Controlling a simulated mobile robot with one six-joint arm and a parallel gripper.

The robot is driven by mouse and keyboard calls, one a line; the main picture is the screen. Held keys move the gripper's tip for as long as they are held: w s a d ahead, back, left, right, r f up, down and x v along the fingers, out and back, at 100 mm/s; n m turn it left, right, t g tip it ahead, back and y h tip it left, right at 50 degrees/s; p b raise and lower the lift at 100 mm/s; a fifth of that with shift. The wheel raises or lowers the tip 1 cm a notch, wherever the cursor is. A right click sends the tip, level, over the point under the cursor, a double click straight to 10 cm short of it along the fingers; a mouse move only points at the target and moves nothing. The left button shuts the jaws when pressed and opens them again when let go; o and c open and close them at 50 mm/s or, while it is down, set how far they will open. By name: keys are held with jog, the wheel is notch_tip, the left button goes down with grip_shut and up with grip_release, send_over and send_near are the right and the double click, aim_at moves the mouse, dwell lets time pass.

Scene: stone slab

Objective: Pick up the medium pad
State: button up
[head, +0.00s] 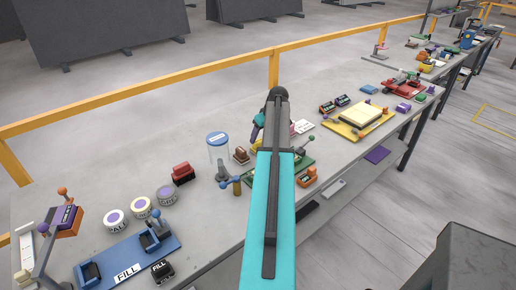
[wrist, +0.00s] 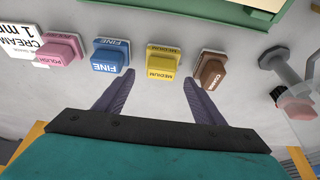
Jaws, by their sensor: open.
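The medium pad (wrist: 163,70) is a yellow block labelled MEDIUM in the wrist view, sitting on the grey slab just past my fingertips. My gripper (wrist: 158,78) is open and empty. Its two dark fingers point toward the pad, the left tip between the blue and yellow pads, the right tip close by the brown one. I cannot tell how high the fingers are above the slab. In the head view my arm hides most of this area.
A blue FINE pad (wrist: 110,56) stands left of the yellow pad, a brown pad (wrist: 211,70) right. A pink POLISH pad (wrist: 61,50) is farther left. A green tray (wrist: 235,14) lies beyond.

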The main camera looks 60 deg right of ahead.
aim_at(258, 141)
jog(key=shift+p+x, duration=0.95)
jog(key=shift+x, duration=0.2)
jog(key=shift+p+x, duration=0.5)
jog(key=shift+x, duration=0.95)
jog(key=shift+a, duration=0.1)
jog(key=c, duration=0.9)
jog(key=shift+r, duration=0.1)
jog(key=shift+c, duration=0.3)
jog(key=shift+r+b, duration=1.85)
jog(key=shift+r, duration=3.1)
